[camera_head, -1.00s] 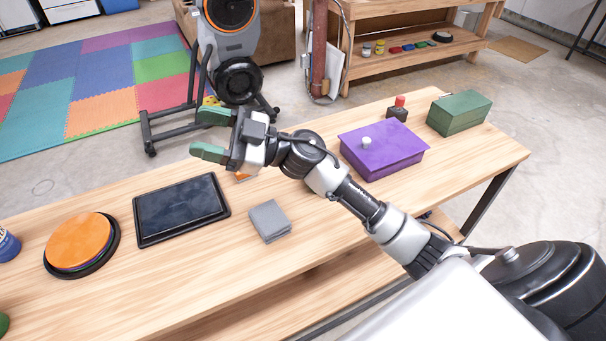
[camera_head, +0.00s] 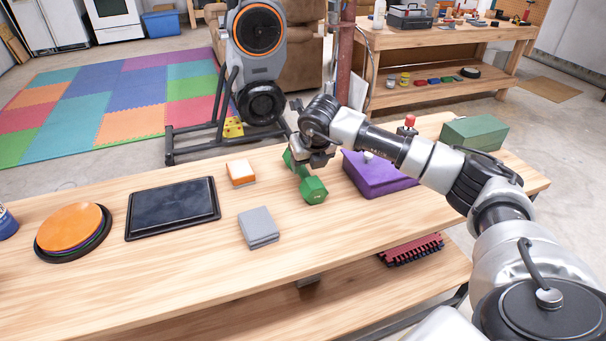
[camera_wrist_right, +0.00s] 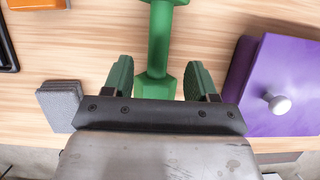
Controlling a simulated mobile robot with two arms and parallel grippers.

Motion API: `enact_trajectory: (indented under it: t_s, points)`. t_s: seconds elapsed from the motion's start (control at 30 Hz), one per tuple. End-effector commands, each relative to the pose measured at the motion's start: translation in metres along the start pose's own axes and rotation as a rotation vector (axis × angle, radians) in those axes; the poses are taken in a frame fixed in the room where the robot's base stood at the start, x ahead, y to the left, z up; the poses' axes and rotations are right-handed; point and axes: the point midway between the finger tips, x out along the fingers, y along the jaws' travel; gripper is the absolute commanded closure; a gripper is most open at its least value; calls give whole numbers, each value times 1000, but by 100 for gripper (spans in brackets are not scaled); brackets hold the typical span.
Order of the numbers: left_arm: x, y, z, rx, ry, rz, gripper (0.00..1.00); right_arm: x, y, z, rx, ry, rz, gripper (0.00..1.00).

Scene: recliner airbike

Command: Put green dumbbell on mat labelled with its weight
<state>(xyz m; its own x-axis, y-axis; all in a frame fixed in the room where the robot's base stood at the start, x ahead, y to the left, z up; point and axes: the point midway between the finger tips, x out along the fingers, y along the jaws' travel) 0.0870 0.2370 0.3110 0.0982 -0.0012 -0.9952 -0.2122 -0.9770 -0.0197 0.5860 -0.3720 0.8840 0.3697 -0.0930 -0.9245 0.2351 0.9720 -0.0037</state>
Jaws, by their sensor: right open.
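The green dumbbell (camera_head: 314,190) lies on the wooden table, left of the purple box. My right gripper (camera_head: 306,163) is over it and hides part of it in the head view. In the right wrist view the gripper is open. Its two green fingers stand on either side of the dumbbell's near end (camera_wrist_right: 157,84), with a gap on each side; the handle runs away from the gripper. No weight label is readable. Colored foam mat tiles (camera_head: 135,90) cover part of the floor behind the table. My left gripper is not in view.
The purple box (camera_head: 375,178) with a white knob is close right of the dumbbell. Left of it are an orange block (camera_head: 241,172), grey block (camera_head: 258,226), black tray-like pad (camera_head: 172,207) and orange disc (camera_head: 70,228). The front of the table is clear.

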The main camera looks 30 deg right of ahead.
Motion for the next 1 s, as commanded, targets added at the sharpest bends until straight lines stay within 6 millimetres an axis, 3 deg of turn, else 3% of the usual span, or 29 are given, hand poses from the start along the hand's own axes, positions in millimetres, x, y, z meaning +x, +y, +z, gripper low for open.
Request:
enact_trajectory:
  t_s: [0.5, 0.77, 1.0]
  points:
    - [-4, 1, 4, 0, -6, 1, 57, 57, 2, 4, 0, 1, 3, 42]
    - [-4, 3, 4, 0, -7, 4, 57, 59, 2, 4, 0, 0, 3, 42]
    - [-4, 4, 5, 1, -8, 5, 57, 59, 2, 4, 1, 0, 3, 79]
